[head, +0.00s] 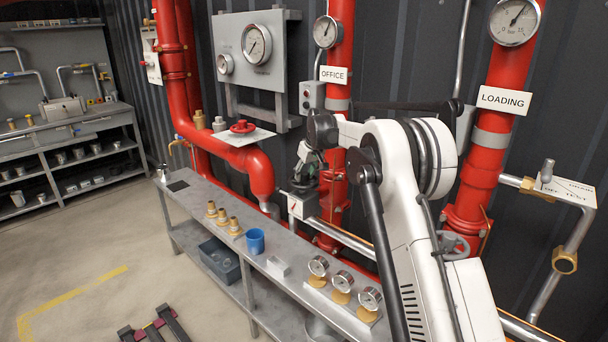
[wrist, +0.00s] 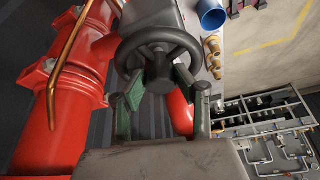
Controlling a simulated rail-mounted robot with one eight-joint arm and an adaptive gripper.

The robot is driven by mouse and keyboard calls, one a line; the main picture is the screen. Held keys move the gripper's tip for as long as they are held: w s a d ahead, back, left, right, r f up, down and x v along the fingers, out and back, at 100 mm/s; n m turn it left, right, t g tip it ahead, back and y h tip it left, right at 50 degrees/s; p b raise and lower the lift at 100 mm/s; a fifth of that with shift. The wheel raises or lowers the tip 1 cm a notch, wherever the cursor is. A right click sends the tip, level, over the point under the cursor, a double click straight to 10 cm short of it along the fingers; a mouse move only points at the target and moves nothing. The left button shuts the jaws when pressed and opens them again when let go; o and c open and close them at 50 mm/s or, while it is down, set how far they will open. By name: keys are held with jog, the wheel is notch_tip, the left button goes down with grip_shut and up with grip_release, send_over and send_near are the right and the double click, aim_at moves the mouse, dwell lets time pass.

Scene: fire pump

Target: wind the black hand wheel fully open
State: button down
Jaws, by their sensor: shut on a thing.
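The black hand wheel (wrist: 158,52) fills the upper middle of the wrist view, with a round rim, spokes and a dark hub. My gripper (wrist: 157,88) is shut on the wheel, with its green-padded fingers on either side at the rim's near part. In the head view my gripper (head: 308,165) is at the centre, above a small grey valve body with a white indicator plate (head: 300,206). The wheel itself is hard to make out there among the dark fingers. How far it is wound cannot be told.
Red pipes (head: 482,150) stand close behind and beside my arm. A grey bench (head: 205,213) runs below, with brass fittings (head: 222,215), a blue cup (head: 255,240) and several gauges (head: 342,281). Open floor (head: 70,245) lies at the left.

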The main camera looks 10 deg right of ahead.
jog(key=shift+s+d+f, duration=0.15)
jog(key=shift+d+f, duration=0.3)
jog(key=n+y, duration=0.1)
jog(key=n, duration=0.2)
jog(key=shift+d+g+p, duration=0.1)
jog(key=shift+g+p, duration=0.25)
jog(key=shift+g, duration=0.05)
jog(key=n, duration=0.2)
jog(key=n+g+y+p, duration=0.1)
jog(key=n, duration=0.1)
jog(key=shift+w+d+n, duration=0.1)
jog(key=shift+w+n, duration=0.1)
jog(key=shift+n, duration=0.2)
jog(key=c, duration=1.6)
grip_release()
jog(key=shift+o, duration=0.9)
jog(key=shift+w+d+f, duration=0.1)
